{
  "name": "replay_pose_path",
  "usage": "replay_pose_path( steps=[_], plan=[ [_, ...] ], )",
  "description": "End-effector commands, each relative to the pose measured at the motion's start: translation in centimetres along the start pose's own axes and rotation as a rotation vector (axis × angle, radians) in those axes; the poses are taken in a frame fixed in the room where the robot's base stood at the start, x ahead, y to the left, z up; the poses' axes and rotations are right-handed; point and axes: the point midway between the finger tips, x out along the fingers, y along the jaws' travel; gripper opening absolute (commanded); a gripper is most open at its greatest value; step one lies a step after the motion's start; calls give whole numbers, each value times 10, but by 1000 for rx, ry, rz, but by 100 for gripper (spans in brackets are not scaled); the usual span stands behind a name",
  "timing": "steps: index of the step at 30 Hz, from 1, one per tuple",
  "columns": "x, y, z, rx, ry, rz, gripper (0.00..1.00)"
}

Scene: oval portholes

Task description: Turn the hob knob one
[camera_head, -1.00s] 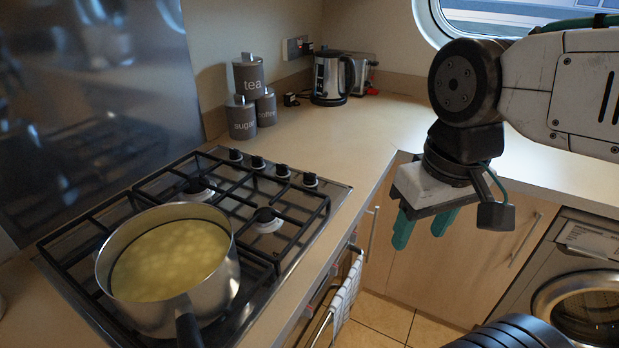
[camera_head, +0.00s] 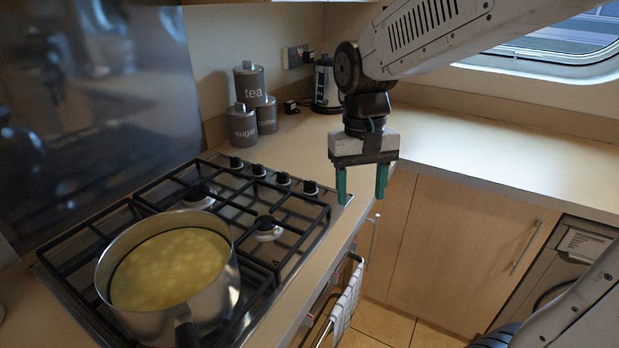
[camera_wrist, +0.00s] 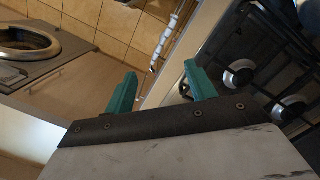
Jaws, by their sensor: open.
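The gas hob (camera_head: 215,222) has several black knobs in a row along its back right edge. The knobs run from one near the canisters (camera_head: 237,162) to one at the right corner (camera_head: 310,188); I see no numbers on them to tell which is knob one. My gripper (camera_head: 361,198) is open and empty, pointing down, just right of the corner knob and above the counter edge. In the wrist view its two green fingers (camera_wrist: 160,85) are apart with nothing between them, and the hob (camera_wrist: 262,70) lies to their right.
A steel pot (camera_head: 170,275) of yellowish food stands on the hob's front burners. Tea, sugar and coffee canisters (camera_head: 250,100) and a kettle (camera_head: 326,82) stand behind. A striped towel (camera_head: 345,300) hangs at the oven front. The right counter (camera_head: 480,150) is clear.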

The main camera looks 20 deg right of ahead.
Motion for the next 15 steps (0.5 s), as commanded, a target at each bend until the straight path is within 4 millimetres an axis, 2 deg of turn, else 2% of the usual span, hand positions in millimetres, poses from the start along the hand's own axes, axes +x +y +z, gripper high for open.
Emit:
replay_pose_path(
  steps=[1, 6, 12, 14, 15],
  plan=[
    [4, -6, -24, 36, -13, 3, 55],
    [17, -24, -100, 200, -20, 7, 55],
    [30, -44, -181, 428, 13, -5, 55],
    [27, -48, -203, 509, 40, -19, 55],
    [20, -50, -213, 561, 64, -33, 55]
  ],
)
